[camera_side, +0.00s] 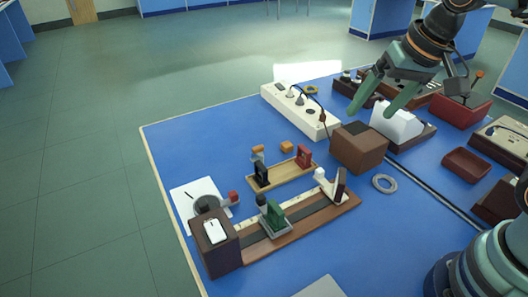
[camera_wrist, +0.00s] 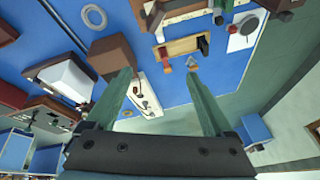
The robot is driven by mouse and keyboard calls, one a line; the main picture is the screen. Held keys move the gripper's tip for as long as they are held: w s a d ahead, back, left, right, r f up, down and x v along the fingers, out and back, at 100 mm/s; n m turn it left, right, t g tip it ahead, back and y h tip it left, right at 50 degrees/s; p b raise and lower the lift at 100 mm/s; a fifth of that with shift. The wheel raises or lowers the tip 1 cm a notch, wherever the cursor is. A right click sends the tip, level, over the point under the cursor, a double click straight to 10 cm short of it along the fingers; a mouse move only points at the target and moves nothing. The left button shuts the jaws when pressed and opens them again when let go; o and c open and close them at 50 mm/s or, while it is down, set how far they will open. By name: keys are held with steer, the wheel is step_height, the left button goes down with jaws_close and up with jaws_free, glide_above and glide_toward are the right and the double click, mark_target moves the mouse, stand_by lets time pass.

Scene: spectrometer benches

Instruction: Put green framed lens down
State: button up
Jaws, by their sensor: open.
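The green framed lens (camera_side: 274,213) stands upright in a grey holder on the long wooden optical bench (camera_side: 315,212) in the side view. In the wrist view it is a small green shape (camera_wrist: 219,19) near the top. A wooden tray (camera_side: 283,174) behind the bench holds a black framed piece (camera_side: 262,172) and a red framed piece (camera_side: 303,155). My gripper (camera_side: 375,109) is open and empty, high at the upper right, well away from the green lens. Its two green fingers (camera_wrist: 160,75) are spread wide in the wrist view, with nothing between them at their tips.
A brown box (camera_side: 360,149) stands right of the tray. A white power strip (camera_side: 300,108) lies behind it. A grey ring (camera_side: 384,184) and a red tray (camera_side: 466,163) lie on the right. A dark box (camera_side: 215,243) stands at the bench's left end. Blue tabletop is clear at the back left.

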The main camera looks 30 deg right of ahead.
steer(key=d+n, duration=0.1)
steer(key=s+d+n, duration=0.1)
steer(key=s+d+n+t, duration=0.1)
steer(key=d+n, duration=0.1)
steer(key=shift+s+r+h, duration=0.1)
steer(key=shift+s+h, duration=0.05)
steer(key=shift+h, duration=0.15)
